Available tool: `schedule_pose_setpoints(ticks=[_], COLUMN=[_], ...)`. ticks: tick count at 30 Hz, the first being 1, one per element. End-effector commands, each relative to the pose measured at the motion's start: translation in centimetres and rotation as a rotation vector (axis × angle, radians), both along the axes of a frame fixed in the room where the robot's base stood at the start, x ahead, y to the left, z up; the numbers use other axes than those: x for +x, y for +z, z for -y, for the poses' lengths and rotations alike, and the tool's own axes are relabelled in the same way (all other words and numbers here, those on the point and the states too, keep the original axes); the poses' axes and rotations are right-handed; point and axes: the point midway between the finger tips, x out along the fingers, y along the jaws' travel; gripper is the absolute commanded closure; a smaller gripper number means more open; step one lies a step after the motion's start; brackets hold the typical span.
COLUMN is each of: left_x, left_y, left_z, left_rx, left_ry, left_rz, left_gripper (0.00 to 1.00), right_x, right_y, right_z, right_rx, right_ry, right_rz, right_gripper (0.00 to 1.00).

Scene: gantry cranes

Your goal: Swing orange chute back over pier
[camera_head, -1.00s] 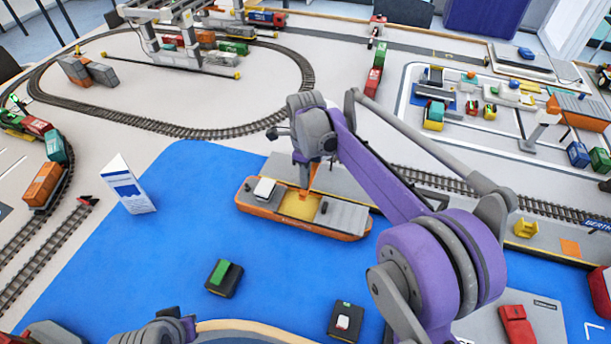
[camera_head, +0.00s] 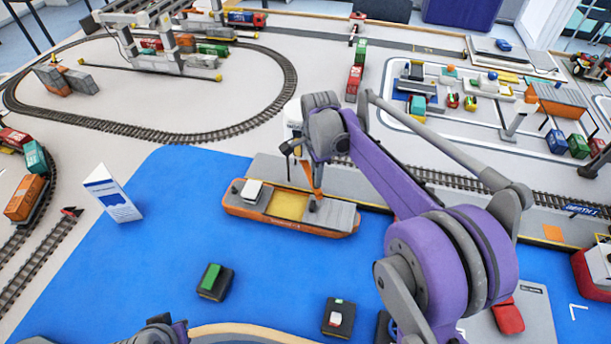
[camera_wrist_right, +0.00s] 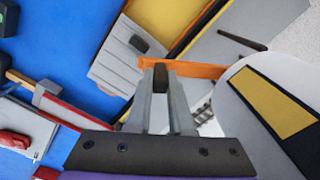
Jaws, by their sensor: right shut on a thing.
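The orange chute (camera_head: 317,183) shows as a narrow strip below my right wrist in the head view, over the near pier edge and the barge (camera_head: 245,209). In the right wrist view the chute (camera_wrist_right: 208,71) is an orange bar crossing just beyond my right gripper (camera_wrist_right: 161,76), which is shut on it. The gripper's fingers are hidden behind its own wrist in the head view. The grey pier (camera_head: 375,189) lies along the barge's far side. Part of my left arm shows at the bottom left; its gripper is out of the picture.
A white loader body (camera_wrist_right: 240,90) with a yellow and black panel stands close right of the gripper in the wrist view. A white sign (camera_head: 113,196) and two dark floating blocks, one with a green top (camera_head: 214,281), stand on the blue water. Rails run behind the pier.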

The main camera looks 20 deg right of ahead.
Motion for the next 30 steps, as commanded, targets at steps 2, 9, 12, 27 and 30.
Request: schedule_pose_setpoints(ticks=[2,9,12,27,30], left_x=[0.0,0.1,0.1,0.3,0.4], left_y=[0.1,0.5,0.7,1.7,1.9], left_z=[0.0,0.0,0.0,0.0,0.0], left_rx=[0.0,0.0,0.0,0.0,0.0], left_ry=[0.0,0.0,0.0,0.0,0.0], left_rz=[0.001,0.002,0.002,0.007,0.007], left_gripper=[1.0,1.0,1.0,1.0,1.0], right_x=[0.1,0.5,0.9,3.6,4.1], right_y=[0.1,0.1,0.1,0.1,0.1], right_z=[0.9,3.5,4.4,8.2,8.6], right_rx=[0.0,-0.001,-0.001,-0.001,0.0], right_ry=[0.068,0.296,0.391,0.815,0.873], right_rz=[0.0,0.0,0.0,0.0,0.0], right_gripper=[1.0,1.0,1.0,1.0,1.0])
